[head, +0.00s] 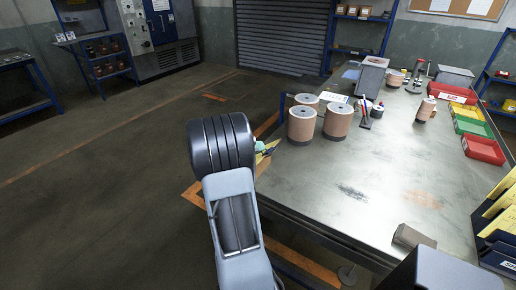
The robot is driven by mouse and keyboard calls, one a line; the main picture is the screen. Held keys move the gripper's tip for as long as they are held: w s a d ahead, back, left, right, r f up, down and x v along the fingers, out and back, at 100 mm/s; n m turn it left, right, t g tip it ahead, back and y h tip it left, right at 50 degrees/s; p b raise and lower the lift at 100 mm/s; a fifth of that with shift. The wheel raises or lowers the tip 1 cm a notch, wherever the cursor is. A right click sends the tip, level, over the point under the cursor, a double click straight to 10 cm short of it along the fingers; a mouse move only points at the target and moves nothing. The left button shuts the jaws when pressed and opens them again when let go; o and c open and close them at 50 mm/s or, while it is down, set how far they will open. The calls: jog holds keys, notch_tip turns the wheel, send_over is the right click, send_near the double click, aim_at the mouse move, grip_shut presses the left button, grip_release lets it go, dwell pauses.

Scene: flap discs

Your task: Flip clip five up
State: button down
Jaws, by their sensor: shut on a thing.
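My arm rises from the bottom centre, and its dark rounded joint hides what lies behind it. I cannot make out my gripper's jaws. Small pale green and yellow parts (266,150) show just right of the joint, by the table's left edge. They are too small and too covered to tell what they are. I cannot pick out clip five. Several brown cylinders with grey tops, including a front one (302,124) and one to its right (338,120), stand upright near the table's back left corner.
The metal workbench (350,185) fills the right side, its middle mostly clear. Red (484,150) and green (474,127) bins line its right side. Yellow pieces in a dark holder (498,245) stand at front right. A small grey-brown block (413,237) lies near the front. The floor at left is open.

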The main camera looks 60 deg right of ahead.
aim_at(266, 152)
jog(key=shift+r+m, duration=0.3)
jog(key=shift+r+m+t, duration=0.2)
jog(key=shift+m+t, duration=0.1)
jog(key=shift+s+r+m+t+y+b, duration=0.2)
jog(key=shift+r+m+t+y+b, duration=0.15)
jog(key=shift+m+t+b, duration=0.4)
jog(key=m+t+b, duration=0.1)
jog(key=s+r+m+b, duration=0.1)
jog(key=m+b, duration=0.1)
jog(key=shift+s+r+m+t, duration=0.1)
jog(key=shift+m+t, duration=0.15)
jog(key=shift+t, duration=0.1)
jog(key=s+m+t+b, duration=0.1)
jog(key=b, duration=0.2)
jog(key=m+t+b, duration=0.1)
jog(key=m+b, duration=0.1)
jog(key=b, duration=0.2)
jog(key=shift+s+r+m, duration=0.3)
jog(key=shift+s+r, duration=0.1)
jog(key=s+m+t+b, duration=0.1)
jog(key=b, duration=0.2)
jog(key=s+m+t+b, duration=0.1)
jog(key=m+b, duration=0.1)
jog(key=b, duration=0.1)
jog(key=shift+r+t, duration=0.2)
jog(key=shift+t, duration=0.1)
jog(key=shift+m, duration=0.3)
